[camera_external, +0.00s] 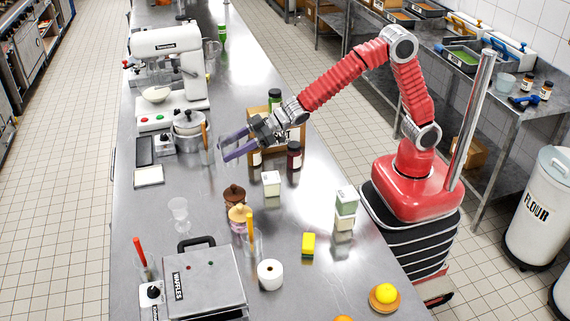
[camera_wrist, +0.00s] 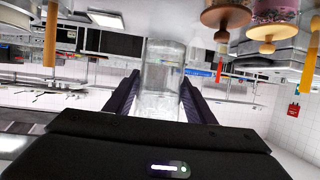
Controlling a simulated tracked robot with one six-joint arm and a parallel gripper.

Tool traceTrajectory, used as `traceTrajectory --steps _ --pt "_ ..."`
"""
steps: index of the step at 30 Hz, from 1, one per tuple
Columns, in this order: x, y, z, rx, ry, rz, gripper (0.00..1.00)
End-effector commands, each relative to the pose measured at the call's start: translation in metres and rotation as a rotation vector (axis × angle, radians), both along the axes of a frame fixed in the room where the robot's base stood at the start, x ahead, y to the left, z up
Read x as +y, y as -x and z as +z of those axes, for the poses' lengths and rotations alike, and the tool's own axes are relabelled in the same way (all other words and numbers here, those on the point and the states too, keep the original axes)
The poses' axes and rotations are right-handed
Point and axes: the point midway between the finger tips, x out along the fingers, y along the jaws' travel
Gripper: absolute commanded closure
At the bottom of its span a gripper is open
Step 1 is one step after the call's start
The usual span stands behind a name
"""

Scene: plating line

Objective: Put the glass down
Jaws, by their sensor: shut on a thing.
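My gripper (camera_external: 224,148) is over the steel counter (camera_external: 222,185), left of the wooden rack, with its purple fingers pointing left. In the wrist view its two dark fingers (camera_wrist: 160,95) are on either side of a clear straight-sided glass (camera_wrist: 163,68), shut on it. The wrist view is upside down, with the counter at the top. The glass is too faint in the external view to trace its outline. I cannot tell whether its base touches the counter.
A glass holding an orange-handled tool (camera_external: 205,138) stands close left of my fingers, by a pot (camera_external: 188,124). Dark bottles (camera_external: 294,157) stand to the right, and a white carton (camera_external: 271,184) nearer. A stemmed glass (camera_external: 179,212) and brown-lidded jar (camera_external: 234,196) are nearer; bare counter lies between.

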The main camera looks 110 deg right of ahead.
Motion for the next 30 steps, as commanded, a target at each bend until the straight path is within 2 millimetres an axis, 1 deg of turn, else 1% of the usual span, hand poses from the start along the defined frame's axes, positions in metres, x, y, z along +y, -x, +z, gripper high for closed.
traceTrajectory --steps 11,17,20,23,24,27,30 --pt "0.040 0.020 0.012 -0.001 0.001 0.163 0.78" --pt "0.073 0.040 0.015 -0.001 0.001 0.295 0.78" --pt "0.095 0.056 0.013 0.000 0.000 0.388 0.78" --pt "0.123 0.080 0.008 0.001 -0.001 0.507 0.78" --pt "0.133 0.090 0.005 0.002 -0.001 0.557 0.78" --pt "0.157 0.118 -0.006 0.004 -0.002 0.674 0.78" --pt "0.173 0.142 -0.016 0.003 -0.003 0.764 0.78"
